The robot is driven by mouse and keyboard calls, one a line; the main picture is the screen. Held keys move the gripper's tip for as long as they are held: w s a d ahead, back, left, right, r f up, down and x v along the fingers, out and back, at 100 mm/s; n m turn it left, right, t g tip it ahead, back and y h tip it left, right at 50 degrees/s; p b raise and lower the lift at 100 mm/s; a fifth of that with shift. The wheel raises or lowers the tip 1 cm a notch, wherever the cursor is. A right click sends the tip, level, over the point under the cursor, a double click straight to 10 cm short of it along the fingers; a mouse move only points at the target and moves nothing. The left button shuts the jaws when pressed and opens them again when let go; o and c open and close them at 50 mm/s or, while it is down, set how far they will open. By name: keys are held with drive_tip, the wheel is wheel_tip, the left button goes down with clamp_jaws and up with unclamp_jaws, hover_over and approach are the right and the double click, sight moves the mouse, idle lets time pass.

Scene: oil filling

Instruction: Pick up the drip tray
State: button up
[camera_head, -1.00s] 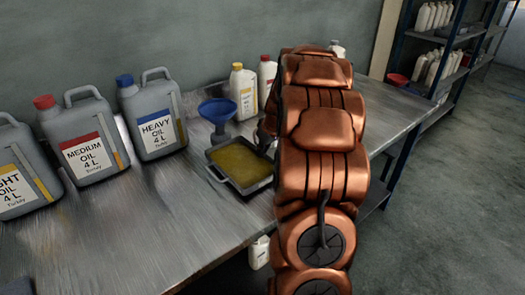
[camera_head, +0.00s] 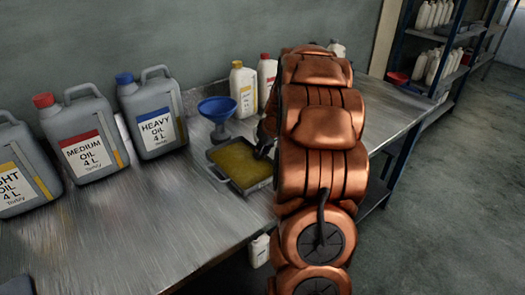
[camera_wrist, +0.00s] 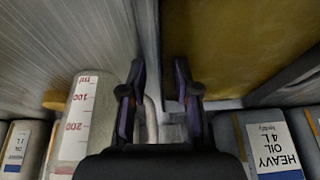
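The drip tray is a grey rectangular pan holding yellow-brown oil. It sits on the workbench in the head view (camera_head: 236,188), and a handle sticks out at its left end. In the wrist view, its oil-filled pan (camera_wrist: 232,45) fills the upper right. My gripper (camera_wrist: 158,85) is open in the wrist view, with its two dark fingers apart. A curved grey bar, which looks like a tray handle (camera_wrist: 151,118), shows between the fingers. In the head view, my gripper (camera_head: 262,150) is at the tray's far right end, mostly hidden by my copper arm. Contact is not clear.
A blue funnel (camera_head: 217,112) stands right behind the tray. Large oil jugs (camera_head: 152,115) line the left back of the bench (camera_head: 110,230), and smaller bottles (camera_head: 244,90) stand behind the tray. Shelves (camera_head: 440,60) stand at the far right.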

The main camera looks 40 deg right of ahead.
drive_tip(key=shift+r, duration=0.15)
drive_tip(key=v, duration=1.2)
drive_tip(key=shift+b, duration=0.4)
drive_tip(key=s+a+g+y, duration=0.1)
drive_tip(key=s+a+g, duration=0.1)
drive_tip(key=a, duration=1.2)
drive_tip(key=s+a+f+n+g, duration=0.1)
drive_tip(key=s+a+f+g, duration=0.2)
drive_tip(key=s+a, duration=1.3)
drive_tip(key=a+f, duration=0.1)
drive_tip(key=a, duration=0.1)
drive_tip(key=shift+a, duration=0.3)
drive_tip(key=shift+g+h, duration=0.5)
drive_tip(key=shift+g, duration=0.3)
drive_tip(key=s, duration=0.3)
drive_tip(key=s+a+f, duration=0.1)
drive_tip(key=s, duration=0.2)
drive_tip(key=s+a+f, duration=0.1)
drive_tip(key=s, duration=0.2)
drive_tip(key=shift+a+f, duration=0.1)
drive_tip(key=shift+s+f, duration=0.1)
drive_tip(key=shift+s, duration=0.35)
